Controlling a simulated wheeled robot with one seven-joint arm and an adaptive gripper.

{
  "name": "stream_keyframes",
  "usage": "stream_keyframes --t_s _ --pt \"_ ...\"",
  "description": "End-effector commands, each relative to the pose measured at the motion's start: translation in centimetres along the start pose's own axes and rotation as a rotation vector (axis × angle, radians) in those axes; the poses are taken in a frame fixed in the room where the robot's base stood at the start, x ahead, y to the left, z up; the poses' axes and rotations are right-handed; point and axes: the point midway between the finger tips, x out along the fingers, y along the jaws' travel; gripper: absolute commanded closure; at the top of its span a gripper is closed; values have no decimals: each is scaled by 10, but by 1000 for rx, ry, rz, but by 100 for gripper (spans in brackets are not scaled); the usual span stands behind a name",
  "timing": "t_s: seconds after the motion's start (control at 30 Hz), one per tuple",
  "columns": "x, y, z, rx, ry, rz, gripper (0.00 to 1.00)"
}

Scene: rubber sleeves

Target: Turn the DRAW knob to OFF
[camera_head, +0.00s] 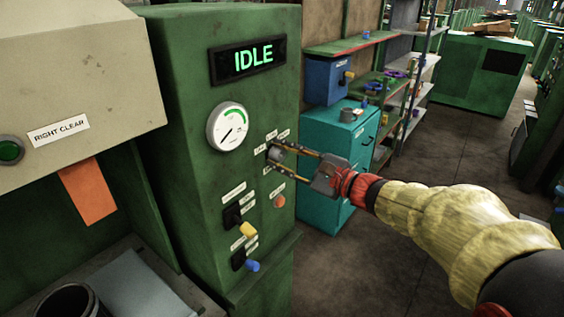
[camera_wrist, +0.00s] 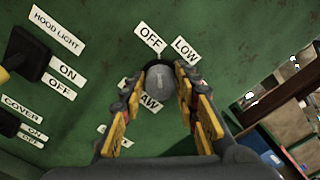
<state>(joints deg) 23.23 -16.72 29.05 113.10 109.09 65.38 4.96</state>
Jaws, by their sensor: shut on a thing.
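The DRAW knob (camera_wrist: 160,80) is a round grey knob on the green cabinet face, in the upper middle of the wrist view. An OFF label (camera_wrist: 150,38) sits above it, slightly left, and a LOW label (camera_wrist: 186,51) sits to its upper right. The DRAW label (camera_wrist: 150,102) below it is partly covered by a finger. My gripper (camera_wrist: 159,84) has its two yellow-padded fingers on either side of the knob, shut on it. In the head view my gripper (camera_head: 276,160) reaches the panel from the right. The knob's pointer direction is too unclear to tell.
A dial gauge (camera_head: 228,128) and a lit IDLE display (camera_head: 247,60) are above the knob. A teal cabinet (camera_head: 338,185) stands right, behind my arm.

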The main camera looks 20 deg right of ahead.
Motion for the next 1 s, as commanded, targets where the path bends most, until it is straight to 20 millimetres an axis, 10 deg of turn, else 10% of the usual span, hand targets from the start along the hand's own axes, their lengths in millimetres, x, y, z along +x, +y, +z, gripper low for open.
stream_keyframes --t_s 0.4,0.43,1.0 --pt "0 0 0 -9 0 1 94" --pt "0 0 0 -9 0 1 69" --pt "0 0 0 -8 0 1 51"
